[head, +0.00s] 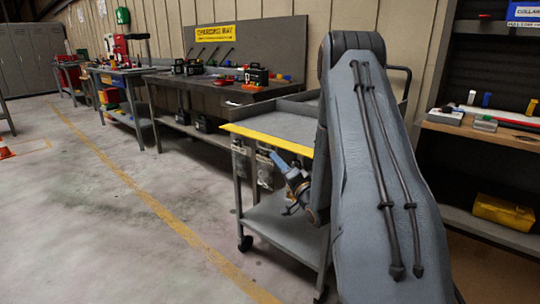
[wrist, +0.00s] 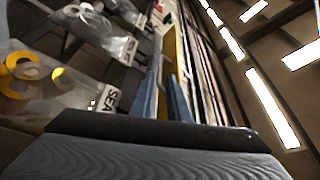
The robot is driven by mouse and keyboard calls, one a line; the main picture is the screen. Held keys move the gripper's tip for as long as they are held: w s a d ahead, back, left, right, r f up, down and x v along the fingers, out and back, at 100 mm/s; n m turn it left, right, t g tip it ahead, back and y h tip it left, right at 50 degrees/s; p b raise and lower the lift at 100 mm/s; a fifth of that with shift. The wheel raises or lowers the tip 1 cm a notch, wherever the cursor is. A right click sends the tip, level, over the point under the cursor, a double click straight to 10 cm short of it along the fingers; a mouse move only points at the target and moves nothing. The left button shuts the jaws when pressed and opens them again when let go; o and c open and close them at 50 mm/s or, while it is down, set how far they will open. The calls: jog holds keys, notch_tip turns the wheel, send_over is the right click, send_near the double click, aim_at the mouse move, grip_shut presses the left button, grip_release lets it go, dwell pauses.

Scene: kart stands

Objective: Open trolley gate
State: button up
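The grey trolley (head: 290,235) stands in the middle of the head view, with a yellow strip (head: 268,139) along the near edge of its top tray. Whether this strip belongs to the gate, I cannot tell. My gripper (head: 278,160) is just below the strip, in front of the trolley's side. In the wrist view its two blue fingers (wrist: 167,98) stand apart, with the yellow strip (wrist: 168,50) showing between and beyond them. I see nothing held. Contact with the strip cannot be told. My arm hides the trolley's right part.
Clear bags (head: 264,168) hang on the trolley's side, close to my gripper; they fill the left of the wrist view (wrist: 70,95). A workbench (head: 200,92) stands behind the trolley, and a shelf (head: 480,133) at right. The floor (head: 90,220) at left is clear.

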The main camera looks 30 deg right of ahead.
jog(key=shift+x, duration=2.75)
grip_shut()
